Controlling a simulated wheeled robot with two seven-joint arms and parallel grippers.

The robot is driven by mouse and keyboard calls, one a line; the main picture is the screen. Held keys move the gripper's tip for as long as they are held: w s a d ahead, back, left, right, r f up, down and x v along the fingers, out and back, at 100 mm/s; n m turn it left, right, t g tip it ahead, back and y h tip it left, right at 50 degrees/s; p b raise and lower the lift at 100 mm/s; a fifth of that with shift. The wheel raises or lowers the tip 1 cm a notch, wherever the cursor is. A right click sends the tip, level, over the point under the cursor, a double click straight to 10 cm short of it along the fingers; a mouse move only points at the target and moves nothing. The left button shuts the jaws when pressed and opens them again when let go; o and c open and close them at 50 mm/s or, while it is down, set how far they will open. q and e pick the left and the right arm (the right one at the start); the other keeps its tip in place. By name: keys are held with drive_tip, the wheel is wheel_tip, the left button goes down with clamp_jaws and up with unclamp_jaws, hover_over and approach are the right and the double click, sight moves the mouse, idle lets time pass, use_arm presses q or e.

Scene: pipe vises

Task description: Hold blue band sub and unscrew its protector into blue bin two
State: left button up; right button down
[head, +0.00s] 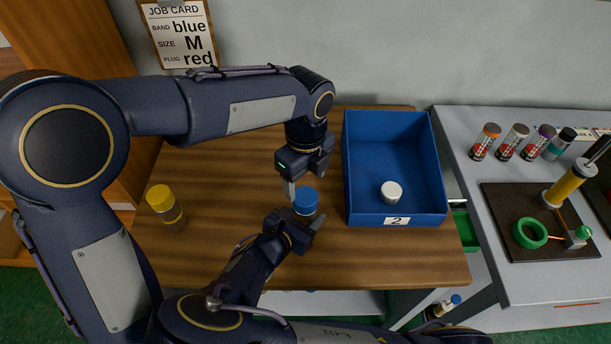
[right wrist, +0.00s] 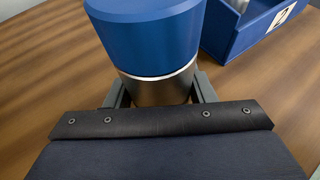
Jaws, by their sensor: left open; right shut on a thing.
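The blue-topped sub (head: 306,200) stands upright on the wooden table, left of blue bin two (head: 396,221). In the right wrist view its wide blue top (right wrist: 150,38) sits over a light ring and a grey metal body (right wrist: 158,90). My right gripper (head: 298,220) is shut on that grey body, a finger on either side below the blue part. My left gripper (head: 304,182) is open, just above the blue top and pointing down. I cannot tell whether its fingers touch the top. A white round cap (head: 391,192) lies inside the bin.
A yellow-topped sub (head: 161,199) stands on the table at left. The job card (head: 180,35) on the wall reads blue, M, red. A grey bench (head: 458,140) at right holds several capped tubes and a dark board (head: 500,225) with a green ring.

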sight(306, 195)
use_arm(q)
wheel_tip(306, 195, down, 7)
drive_tip(key=shift+r, duration=0.2)
drive_tip(key=c, duration=1)
drive_tip(key=n, duration=0.6)
drive_tip(key=shift+r, duration=0.1)
drive_tip(key=n, duration=0.3)
drive_tip(key=shift+n, duration=0.4)
drive_tip(key=o, duration=1.1)
drive_tip(key=shift+r, duration=0.1)
